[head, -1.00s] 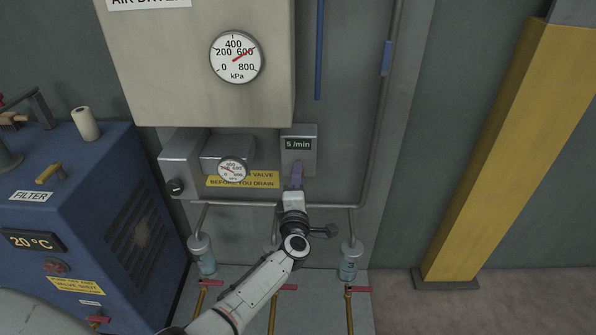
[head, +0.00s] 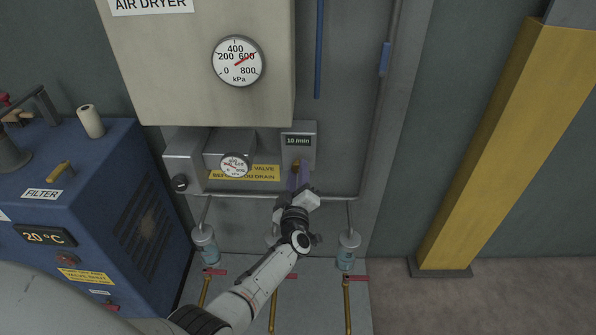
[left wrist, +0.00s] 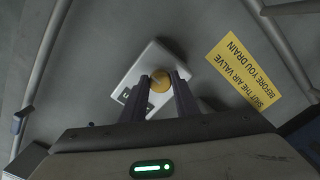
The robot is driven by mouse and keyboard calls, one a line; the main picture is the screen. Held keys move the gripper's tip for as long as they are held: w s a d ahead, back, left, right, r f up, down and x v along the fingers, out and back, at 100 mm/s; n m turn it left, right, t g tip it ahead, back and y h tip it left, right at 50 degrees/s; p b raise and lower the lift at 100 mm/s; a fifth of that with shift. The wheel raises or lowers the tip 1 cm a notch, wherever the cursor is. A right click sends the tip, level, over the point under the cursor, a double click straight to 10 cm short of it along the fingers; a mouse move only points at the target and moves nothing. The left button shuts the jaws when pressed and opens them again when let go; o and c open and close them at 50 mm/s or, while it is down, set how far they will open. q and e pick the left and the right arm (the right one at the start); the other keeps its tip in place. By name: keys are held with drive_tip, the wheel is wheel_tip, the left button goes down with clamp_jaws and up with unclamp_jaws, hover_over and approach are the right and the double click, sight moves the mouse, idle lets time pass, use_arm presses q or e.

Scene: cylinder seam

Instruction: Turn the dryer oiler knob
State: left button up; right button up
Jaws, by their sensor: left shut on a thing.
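The oiler unit (head: 299,133) is a grey box on the wall panel below the dryer cabinet, with a small display (head: 298,141) reading 10 /min. Its brass knob (head: 296,164) shows just above my left gripper (head: 300,172). In the left wrist view the round brass knob (left wrist: 160,80) sits between the two purple fingers of my left gripper (left wrist: 161,92), which is shut on it. The oiler box (left wrist: 150,62) looks tilted in that view. My right gripper is not in view.
A yellow label (head: 258,174) and a small gauge (head: 235,165) are left of the oiler. A horizontal pipe (head: 335,197) runs below, with bottles (head: 347,250) and red-handled valves (head: 356,278). A blue filter machine (head: 100,205) stands left, a yellow column (head: 490,150) right.

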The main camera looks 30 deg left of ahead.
use_arm(q)
drive_tip(key=shift+m, duration=0.5)
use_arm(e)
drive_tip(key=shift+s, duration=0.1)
use_arm(q)
drive_tip(key=o, duration=1.1)
drive_tip(key=shift+c, duration=0.2)
